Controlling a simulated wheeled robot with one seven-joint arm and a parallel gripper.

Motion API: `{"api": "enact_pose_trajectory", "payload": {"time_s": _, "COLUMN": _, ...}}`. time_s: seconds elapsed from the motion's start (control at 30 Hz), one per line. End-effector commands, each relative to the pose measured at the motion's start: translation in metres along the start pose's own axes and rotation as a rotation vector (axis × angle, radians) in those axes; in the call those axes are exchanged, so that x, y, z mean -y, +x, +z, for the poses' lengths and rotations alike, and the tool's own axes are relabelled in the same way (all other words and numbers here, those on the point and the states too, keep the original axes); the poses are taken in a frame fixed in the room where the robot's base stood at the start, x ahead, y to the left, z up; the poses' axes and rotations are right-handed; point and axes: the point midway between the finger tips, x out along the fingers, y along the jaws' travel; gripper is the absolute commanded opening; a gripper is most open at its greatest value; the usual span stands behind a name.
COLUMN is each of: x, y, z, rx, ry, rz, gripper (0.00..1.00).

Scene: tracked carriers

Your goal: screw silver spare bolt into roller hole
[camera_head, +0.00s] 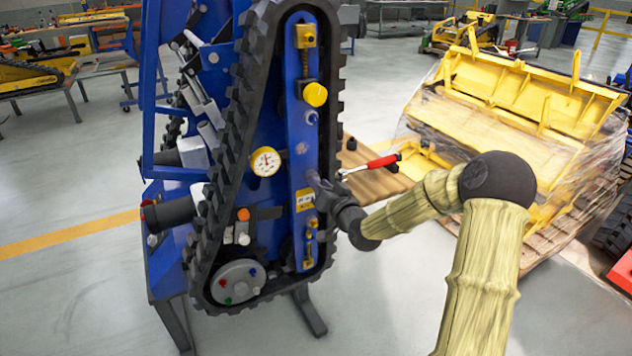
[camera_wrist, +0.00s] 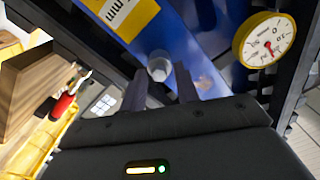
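A tracked carrier's blue side frame (camera_head: 302,145) stands upright with a black track around it. My gripper (camera_head: 314,182) is at the lower part of this frame, at the right of the dial gauge. In the wrist view my gripper's two fingers (camera_wrist: 161,88) stand apart. A silver bolt or round fitting (camera_wrist: 159,67) shows at the blue surface between the fingertips, seemingly with a small gap on each side. Whether the fingers touch it is unclear. A grey round roller (camera_head: 238,282) with red, green and blue spots sits at the track's lower end. Its hole cannot be made out.
A white dial gauge (camera_head: 266,161) sticks out beside my gripper and also shows in the wrist view (camera_wrist: 269,46). A wooden surface (camera_head: 372,180) with a red-handled tool (camera_head: 372,164) lies behind my wrist. A wrapped yellow machine (camera_head: 515,105) stands at right.

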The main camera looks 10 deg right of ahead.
Motion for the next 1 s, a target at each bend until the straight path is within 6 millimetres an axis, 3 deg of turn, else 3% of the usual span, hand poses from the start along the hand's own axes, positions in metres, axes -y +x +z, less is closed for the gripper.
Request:
{"api": "enact_pose_trajectory", "payload": {"time_s": 0.13, "x": -0.0001, "y": 0.0001, "z": 0.0001, "rx": 0.0, "ry": 0.001, "rz": 0.0, "gripper": 0.31}}
{"api": "enact_pose_trajectory", "payload": {"time_s": 0.3, "x": -0.0001, "y": 0.0, "z": 0.0002, "rx": 0.0, "ry": 0.002, "rz": 0.0, "gripper": 0.0}}
{"api": "enact_pose_trajectory", "payload": {"time_s": 0.57, "x": 0.0011, "y": -0.0001, "z": -0.0025, "rx": 0.001, "ry": 0.099, "rz": 0.001, "gripper": 0.0}}
{"api": "enact_pose_trajectory", "payload": {"time_s": 1.0, "x": 0.0013, "y": -0.0002, "z": -0.0025, "rx": 0.0, "ry": 0.783, "rz": 0.001, "gripper": 0.0}}
